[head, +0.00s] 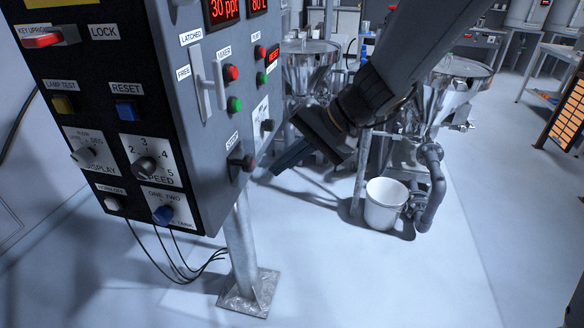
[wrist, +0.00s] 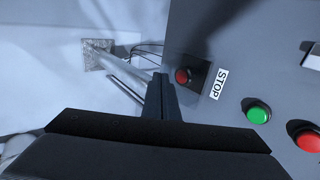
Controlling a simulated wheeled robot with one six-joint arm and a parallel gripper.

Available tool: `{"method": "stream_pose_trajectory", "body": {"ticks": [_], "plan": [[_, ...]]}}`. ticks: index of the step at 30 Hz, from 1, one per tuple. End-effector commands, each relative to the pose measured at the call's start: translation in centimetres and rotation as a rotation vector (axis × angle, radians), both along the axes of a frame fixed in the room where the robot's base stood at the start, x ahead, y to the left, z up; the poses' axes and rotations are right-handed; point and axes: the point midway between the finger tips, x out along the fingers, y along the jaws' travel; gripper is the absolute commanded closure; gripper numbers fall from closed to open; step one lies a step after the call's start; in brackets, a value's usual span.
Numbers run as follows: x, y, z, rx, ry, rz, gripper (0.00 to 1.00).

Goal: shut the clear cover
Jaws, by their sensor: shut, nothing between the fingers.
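I cannot make out a clear cover for certain in either view. A grey control box with a black front panel (head: 92,118) stands at the left on a metal post (head: 240,236). Its side face carries a red STOP button (head: 249,163) on a dark housing, which also shows in the wrist view (wrist: 182,76). My gripper (head: 277,170) is shut and empty, its fingers pointing down-left, just right of the box's side in the head view. In the wrist view my fingers (wrist: 160,77) lie together beside the STOP housing; I cannot tell whether they touch it.
A latch handle (head: 208,86) marked LATCHED and FREE sits on the box's side, beside green and red buttons. Cables hang below the box. Steel hoppers (head: 455,68) and a white bucket (head: 385,203) stand behind. The floor at the front right is clear.

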Motion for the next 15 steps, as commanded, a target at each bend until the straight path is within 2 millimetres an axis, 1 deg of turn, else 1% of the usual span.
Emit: {"method": "stream_pose_trajectory", "body": {"ticks": [1,6,9,15], "plan": [[0.0,0.3,-0.6,0.007,-0.003,0.005,1.0],[0.0,0.8,-1.8,0.009,-0.003,0.008,1.0],[0.0,1.0,-2.2,0.009,-0.003,0.008,1.0],[0.0,1.1,-2.4,0.008,-0.003,0.006,1.0]]}}
